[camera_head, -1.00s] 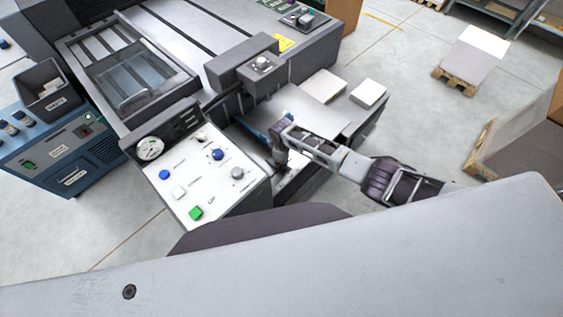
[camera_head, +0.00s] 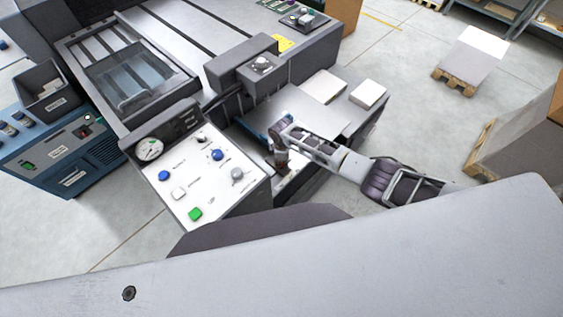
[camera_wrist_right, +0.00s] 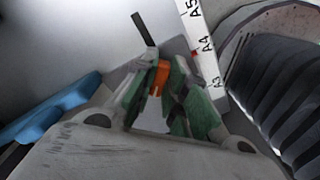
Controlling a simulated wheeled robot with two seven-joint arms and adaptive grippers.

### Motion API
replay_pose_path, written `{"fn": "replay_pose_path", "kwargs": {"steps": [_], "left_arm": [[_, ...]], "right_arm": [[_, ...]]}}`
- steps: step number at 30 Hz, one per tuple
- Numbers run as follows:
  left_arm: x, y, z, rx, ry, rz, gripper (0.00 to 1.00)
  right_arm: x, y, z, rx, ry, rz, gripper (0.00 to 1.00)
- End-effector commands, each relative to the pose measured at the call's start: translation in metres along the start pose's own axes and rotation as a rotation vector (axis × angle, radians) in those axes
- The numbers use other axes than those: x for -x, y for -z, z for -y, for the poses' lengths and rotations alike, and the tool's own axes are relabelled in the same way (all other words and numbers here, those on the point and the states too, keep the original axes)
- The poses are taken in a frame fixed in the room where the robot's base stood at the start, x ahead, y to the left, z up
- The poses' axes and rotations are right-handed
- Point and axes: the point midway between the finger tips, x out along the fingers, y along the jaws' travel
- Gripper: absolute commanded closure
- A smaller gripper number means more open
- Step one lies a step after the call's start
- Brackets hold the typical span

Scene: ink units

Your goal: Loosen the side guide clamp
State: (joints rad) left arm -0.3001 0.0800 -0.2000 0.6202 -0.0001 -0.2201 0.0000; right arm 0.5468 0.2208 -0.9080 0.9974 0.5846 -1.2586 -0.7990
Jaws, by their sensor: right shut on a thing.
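My right gripper (camera_head: 281,160) reaches down at the tray end of the machine, right of the control panel. In the right wrist view its green-padded fingers (camera_wrist_right: 165,92) are shut on a small orange part, which I take to be the side guide clamp (camera_wrist_right: 161,76). The fingers hide much of this part. A thin black rod (camera_wrist_right: 143,30) sticks up just beyond it. A white scale (camera_wrist_right: 201,40) marked A5, A4 and A3, with a small red mark near A4, runs beside the fingers. In the head view the clamp is hidden by my gripper. My left gripper is not in view.
The control panel (camera_head: 206,177) with a gauge and buttons stands left of my gripper. A blue part (camera_wrist_right: 50,108) lies to the left in the wrist view. Paper stacks (camera_head: 368,93) lie on the tray beyond. A grey block unit (camera_head: 242,60) stands behind.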

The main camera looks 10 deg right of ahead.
Motion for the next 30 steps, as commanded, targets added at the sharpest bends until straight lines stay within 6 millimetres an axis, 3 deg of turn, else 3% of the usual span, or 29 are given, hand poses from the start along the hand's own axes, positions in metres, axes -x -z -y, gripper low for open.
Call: {"fn": "replay_pose_path", "kwargs": {"steps": [1,2,6,20,30], "left_arm": [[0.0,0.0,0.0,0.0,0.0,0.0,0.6],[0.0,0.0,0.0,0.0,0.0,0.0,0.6],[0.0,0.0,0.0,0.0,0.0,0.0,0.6],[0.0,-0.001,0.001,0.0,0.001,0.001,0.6],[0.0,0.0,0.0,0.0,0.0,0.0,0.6]], "right_arm": [[-0.001,-0.001,0.0,0.001,0.001,0.002,1.0],[-0.001,-0.001,0.0,0.001,0.001,0.002,0.82],[0.0,-0.001,0.0,0.001,0.0,0.002,0.64],[0.002,0.0,0.0,0.0,0.0,0.0,0.64],[0.021,0.0,-0.001,-0.001,-0.001,-0.001,0.64]]}}
